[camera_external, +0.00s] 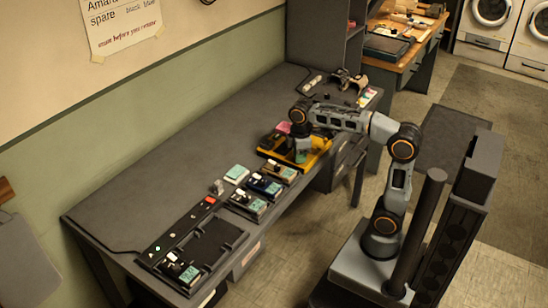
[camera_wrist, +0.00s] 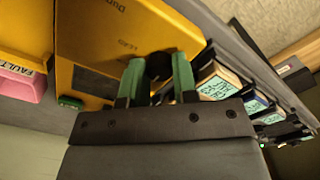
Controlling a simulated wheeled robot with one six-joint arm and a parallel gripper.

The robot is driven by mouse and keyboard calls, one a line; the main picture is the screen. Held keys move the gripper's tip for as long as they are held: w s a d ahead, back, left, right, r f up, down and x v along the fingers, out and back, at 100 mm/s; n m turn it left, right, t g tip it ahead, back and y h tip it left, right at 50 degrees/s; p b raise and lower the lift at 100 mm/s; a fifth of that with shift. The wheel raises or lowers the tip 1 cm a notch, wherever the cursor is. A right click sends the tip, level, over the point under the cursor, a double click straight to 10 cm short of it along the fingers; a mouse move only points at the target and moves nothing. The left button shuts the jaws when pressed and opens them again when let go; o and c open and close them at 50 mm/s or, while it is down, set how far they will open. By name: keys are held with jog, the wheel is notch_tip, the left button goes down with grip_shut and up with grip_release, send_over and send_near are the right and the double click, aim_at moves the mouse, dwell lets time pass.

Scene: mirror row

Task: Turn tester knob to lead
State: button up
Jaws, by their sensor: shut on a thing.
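The yellow tester (camera_wrist: 100,32) fills the upper middle of the wrist view, with a dark panel (camera_wrist: 92,84) and small printing on its face. My gripper (camera_wrist: 159,64) has its two green fingers shut on the black tester knob (camera_wrist: 159,67), one finger on each side. The fingers hide part of the knob, and I cannot tell which mark it points to. In the external view my gripper (camera_external: 302,152) reaches down to the yellow tester at the bench's front edge, and the arm hides the knob.
Several pedals (camera_external: 264,186) stand along the bench's front edge, left of the tester. A black tray (camera_external: 205,250) is at the near end. The bench (camera_external: 190,150) is clear behind them.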

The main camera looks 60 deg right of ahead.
jog(key=shift+r, duration=0.1)
jog(key=m+p, duration=0.3)
jog(key=shift+r, duration=0.15)
jog(key=m+p, duration=0.3)
jog(key=m, duration=0.2)
jog(key=m+p, duration=0.2)
jog(key=m, duration=0.2)
jog(key=shift+p, duration=0.4)
jog(key=shift+f+m+p, duration=0.2)
jog(key=shift+m+p, duration=0.8)
jog(key=shift+m, duration=1.2)
jog(key=o, duration=0.9)
